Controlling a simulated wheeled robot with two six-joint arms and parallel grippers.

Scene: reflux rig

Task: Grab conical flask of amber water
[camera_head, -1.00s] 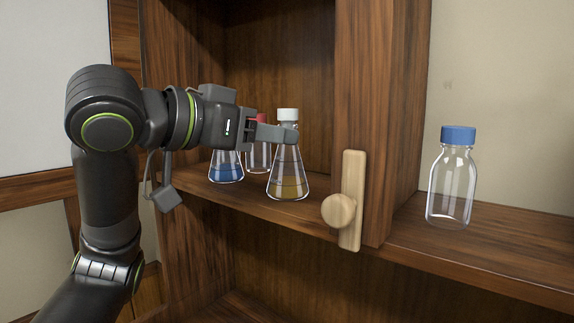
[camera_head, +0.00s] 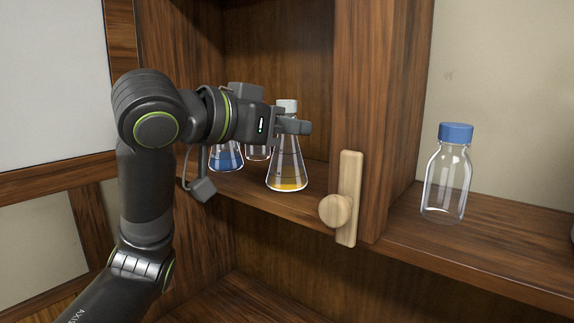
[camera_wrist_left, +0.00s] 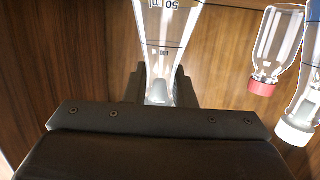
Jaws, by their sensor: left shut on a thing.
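The conical flask of amber water (camera_head: 287,172) has a pale cap and a little amber liquid at its bottom. It is upright at the front of the cabinet shelf, and I see no clear gap under it. My left gripper (camera_head: 292,126) is shut on its neck, just below the cap, and partly hides it. In the left wrist view the flask (camera_wrist_left: 166,40) shows between the two fingers of my left gripper (camera_wrist_left: 160,90). My right gripper is not in view.
A blue-liquid flask (camera_head: 226,158) and a clear vessel (camera_head: 258,152) stand behind and left of the amber flask. The clear one shows a red cap (camera_wrist_left: 261,88) in the wrist view. A wooden knob (camera_head: 335,210) and cabinet post (camera_head: 383,130) are close right. A blue-capped bottle (camera_head: 447,180) stands beyond.

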